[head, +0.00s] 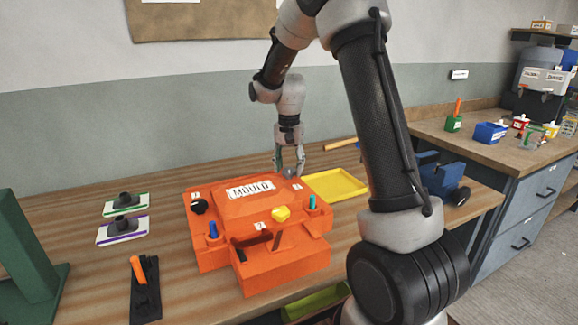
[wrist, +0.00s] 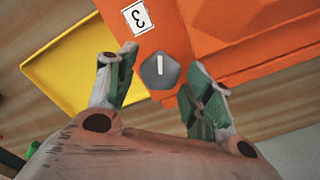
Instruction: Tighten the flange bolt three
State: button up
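The orange mould (head: 222,205) lies on the wooden bench with a white MOULD label on top. In the wrist view, a grey faceted bolt head (wrist: 160,74) with a white line sits at the mould's edge, beside a label marked 3 (wrist: 138,17). My gripper (wrist: 163,70) is open, with one green-padded finger on each side of this bolt; a gap shows on both sides. In the head view my gripper (head: 289,168) points down at the mould's far right corner. The bolt is small there. I cannot tell how deep the fingertips reach.
On the mould are a black knob (head: 199,207), a yellow knob (head: 281,213), a blue pin (head: 212,230) and a teal pin (head: 312,203). A yellow tray (head: 340,185) lies right behind. An orange-handled tool (head: 138,270) and a green stand (head: 28,255) are at left.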

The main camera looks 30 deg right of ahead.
jog(key=c, duration=0.6)
jog(key=shift+o, duration=0.2)
jog(key=shift+m, duration=0.5)
jog(key=m, duration=0.5)
jog(key=shift+m, duration=0.3)
jog(key=m, duration=0.5)
jog(key=shift+m, duration=0.3)
jog(key=o, duration=1)
